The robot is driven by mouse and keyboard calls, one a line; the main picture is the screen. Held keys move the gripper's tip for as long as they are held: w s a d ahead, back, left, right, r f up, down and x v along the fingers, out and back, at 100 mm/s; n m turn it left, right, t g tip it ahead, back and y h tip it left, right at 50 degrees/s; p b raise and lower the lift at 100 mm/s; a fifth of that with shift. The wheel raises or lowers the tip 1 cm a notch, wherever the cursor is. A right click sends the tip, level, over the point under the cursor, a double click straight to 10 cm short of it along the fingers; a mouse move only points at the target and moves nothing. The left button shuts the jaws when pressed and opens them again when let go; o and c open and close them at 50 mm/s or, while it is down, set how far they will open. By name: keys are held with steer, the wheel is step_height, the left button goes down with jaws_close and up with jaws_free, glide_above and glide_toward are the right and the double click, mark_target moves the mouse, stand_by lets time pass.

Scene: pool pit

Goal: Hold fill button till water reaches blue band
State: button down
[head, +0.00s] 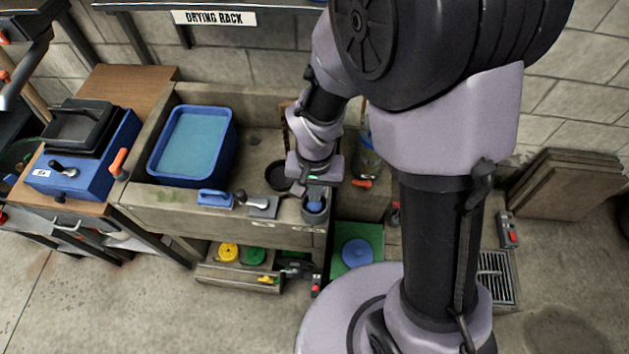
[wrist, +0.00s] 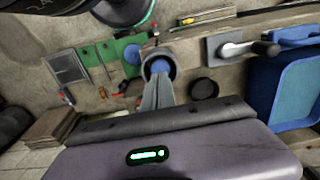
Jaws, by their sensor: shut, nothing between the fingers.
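My gripper (head: 315,188) is shut and empty, pointing down at a grey round cup-like fitting (head: 315,213) with a blue inside. In the wrist view my closed fingers (wrist: 158,84) reach to this grey ring (wrist: 147,67) and overlap its near edge; I cannot tell whether they touch the blue part. A clear cylinder with blue in it (head: 367,160) stands behind the gripper, partly hidden by my arm; no water level or band can be read on it. A blue basin (head: 151,167) on the left holds light blue water. I cannot tell which part is the fill button.
A lever on a grey plate (head: 263,208) and a blue-handled brush (head: 214,198) lie left of the fitting. A black round dish (head: 278,177) is close behind. A box with a red button (head: 508,232) and a floor grate (head: 496,278) are at right. The front-left floor is clear.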

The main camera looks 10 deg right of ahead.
mark_target(314, 208)
steer(key=shift+f+b, duration=0.4)
steer(key=shift+f, duration=1)
